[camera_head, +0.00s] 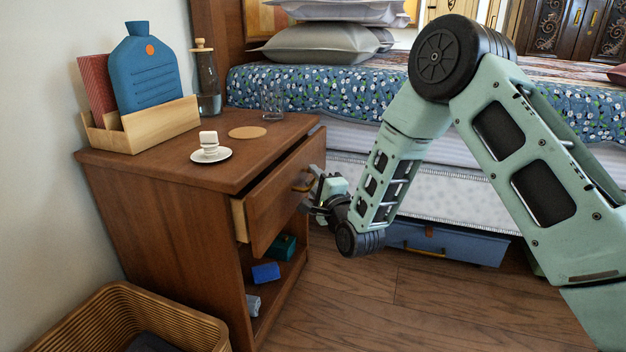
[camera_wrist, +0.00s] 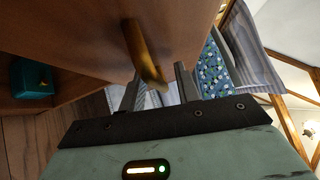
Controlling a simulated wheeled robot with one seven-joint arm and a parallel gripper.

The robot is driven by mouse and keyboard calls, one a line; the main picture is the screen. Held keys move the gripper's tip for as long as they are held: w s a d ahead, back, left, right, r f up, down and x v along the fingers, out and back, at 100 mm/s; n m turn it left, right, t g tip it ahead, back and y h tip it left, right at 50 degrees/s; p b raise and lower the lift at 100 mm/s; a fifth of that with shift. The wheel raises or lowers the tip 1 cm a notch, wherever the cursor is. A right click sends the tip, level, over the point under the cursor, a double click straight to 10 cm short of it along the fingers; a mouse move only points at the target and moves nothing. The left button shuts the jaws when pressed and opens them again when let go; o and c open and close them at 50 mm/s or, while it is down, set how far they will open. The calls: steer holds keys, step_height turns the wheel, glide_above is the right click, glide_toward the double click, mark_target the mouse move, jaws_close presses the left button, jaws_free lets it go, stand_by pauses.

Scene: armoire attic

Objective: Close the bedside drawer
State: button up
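The bedside table (camera_head: 165,205) is brown wood, with a drawer (camera_head: 287,190) at its top that stands part way out. The drawer's front also fills the upper part of the wrist view (camera_wrist: 90,30). A wooden handle (camera_head: 303,184) sits on the drawer front; in the wrist view the handle (camera_wrist: 143,50) points toward my gripper. My gripper (camera_head: 315,190) is at the drawer front, by the handle. In the wrist view its two fingers (camera_wrist: 158,88) are apart, with the handle's end near or between their tips. I cannot tell whether they touch it.
A saucer (camera_head: 211,156) with a small white item, a glass (camera_head: 272,105), a bottle (camera_head: 206,80) and a wooden holder (camera_head: 150,125) stand on top. Small items lie on the open shelf below. A wicker basket (camera_head: 190,318) is at front left. The bed (camera_head: 440,190) is behind my arm.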

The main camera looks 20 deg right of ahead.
mark_target(299, 182)
jaws_close()
steer(key=shift+w+a, duration=0.7)
steer(key=shift+a, duration=0.25)
steer(key=shift+w+a, duration=0.65)
steer(key=shift+a, duration=0.25)
jaws_free()
steer(key=shift+a, duration=0.1)
steer(key=s+d+f+p, duration=0.1)
steer(key=s+d+f, duration=0.1)
steer(key=s, duration=1.5)
steer(key=shift+d, duration=0.4)
